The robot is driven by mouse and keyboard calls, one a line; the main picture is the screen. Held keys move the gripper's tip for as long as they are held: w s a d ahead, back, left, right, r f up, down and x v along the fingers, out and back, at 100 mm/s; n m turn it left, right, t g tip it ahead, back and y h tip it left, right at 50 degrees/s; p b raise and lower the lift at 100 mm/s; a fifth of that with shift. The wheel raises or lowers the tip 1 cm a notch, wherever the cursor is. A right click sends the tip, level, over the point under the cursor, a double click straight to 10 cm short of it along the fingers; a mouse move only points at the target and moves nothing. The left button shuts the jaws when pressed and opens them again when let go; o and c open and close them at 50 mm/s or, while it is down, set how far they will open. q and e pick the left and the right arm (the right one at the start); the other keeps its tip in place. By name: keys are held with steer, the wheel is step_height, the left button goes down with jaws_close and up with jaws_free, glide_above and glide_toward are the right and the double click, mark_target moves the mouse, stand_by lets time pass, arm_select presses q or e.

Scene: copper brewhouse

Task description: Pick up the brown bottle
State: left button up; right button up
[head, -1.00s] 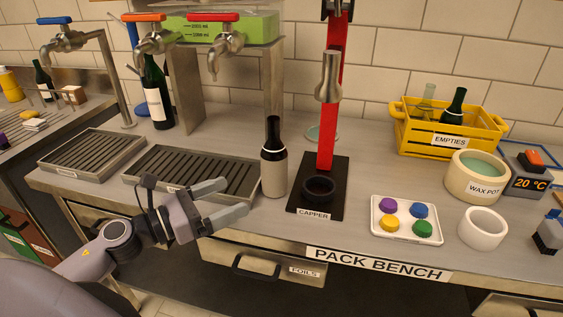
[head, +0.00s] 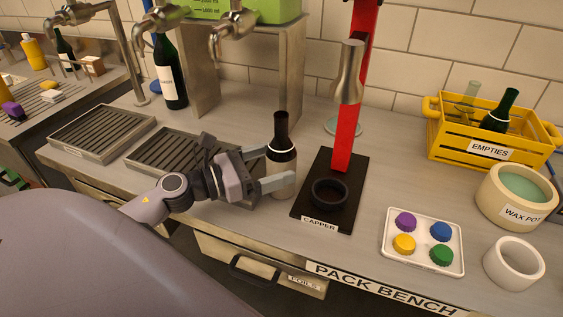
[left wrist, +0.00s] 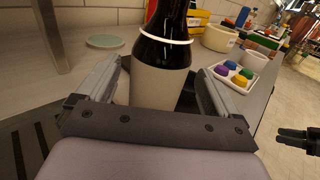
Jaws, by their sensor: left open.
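The brown bottle (head: 281,152) stands upright on the bench, just left of the capper. It is dark brown with a pale lower body and a white ring at its shoulder. My left gripper (head: 280,168) is open, with one finger on the near side of the bottle and one on the far side. In the left wrist view the bottle (left wrist: 160,70) stands between the two spread fingers (left wrist: 163,78). I cannot tell whether either finger touches it. The near finger hides part of its lower body.
The red capper (head: 350,125) on its black base stands close to the right. A tray of coloured caps (head: 424,262), a wax pot (head: 518,205) and a yellow crate (head: 440,143) lie farther right. Drip trays (head: 165,150) and a dark green bottle (head: 170,85) are left.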

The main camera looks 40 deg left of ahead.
mark_target(288, 158)
arm_select(q)
steer(key=shift+p+x, duration=0.5)
steer(key=shift+x, duration=1.4)
steer(key=shift+f, duration=0.1)
steer(key=c, duration=1.2)
